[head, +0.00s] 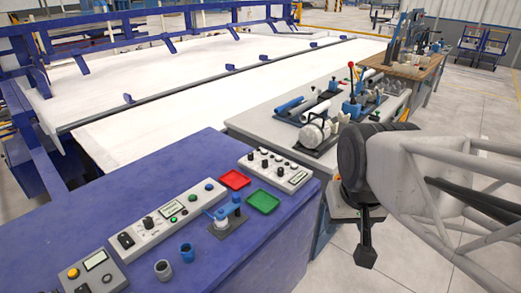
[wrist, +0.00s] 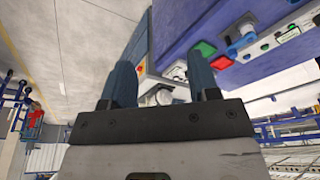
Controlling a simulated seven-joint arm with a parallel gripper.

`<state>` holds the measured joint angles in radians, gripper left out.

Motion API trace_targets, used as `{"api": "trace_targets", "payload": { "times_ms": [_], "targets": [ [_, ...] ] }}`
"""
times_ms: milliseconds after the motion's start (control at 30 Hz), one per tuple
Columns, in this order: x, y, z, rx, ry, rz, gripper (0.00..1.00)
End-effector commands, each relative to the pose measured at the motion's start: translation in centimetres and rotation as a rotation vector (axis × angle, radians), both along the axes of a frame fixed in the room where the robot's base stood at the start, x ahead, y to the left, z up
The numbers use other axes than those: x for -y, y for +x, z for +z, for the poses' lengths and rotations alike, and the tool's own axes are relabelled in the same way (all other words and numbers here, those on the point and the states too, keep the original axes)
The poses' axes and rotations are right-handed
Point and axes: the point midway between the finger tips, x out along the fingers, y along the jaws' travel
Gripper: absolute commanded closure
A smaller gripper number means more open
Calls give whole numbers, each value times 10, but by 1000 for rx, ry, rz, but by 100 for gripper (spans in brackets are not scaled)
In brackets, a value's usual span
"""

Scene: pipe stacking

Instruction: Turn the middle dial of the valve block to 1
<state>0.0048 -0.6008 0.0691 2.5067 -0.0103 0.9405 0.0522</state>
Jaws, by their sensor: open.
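A white block with several small black knobs (head: 274,170) lies at the far right part of the blue table; I take it for the valve block. Its dial marks are too small to read. My gripper (head: 365,248) hangs to the right of the table, apart from the block, pointing down. In the wrist view, my gripper (wrist: 160,78) shows two fingers spread with nothing between them. The table's devices show tilted at the upper right there, and I cannot tell the dials' settings.
A red tray (head: 234,180) and a green tray (head: 263,202) lie beside the block. A blue fitting on a dark plate (head: 226,222), a long panel (head: 165,218), two short pipe pieces and a grey box (head: 92,272) share the blue table (head: 245,262). A grey bench (head: 262,122) with tools stands behind.

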Motion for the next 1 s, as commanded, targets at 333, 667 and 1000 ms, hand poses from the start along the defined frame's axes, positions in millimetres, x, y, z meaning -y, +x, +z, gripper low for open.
{"api": "trace_targets", "payload": {
  "times_ms": [333, 667, 1000],
  "targets": [
    [-5, 66, 15, -26, 28, -110, 45],
    [-11, 138, 21, -53, 54, -233, 45],
    [-21, 214, 16, -80, 77, -361, 45]
  ]
}}
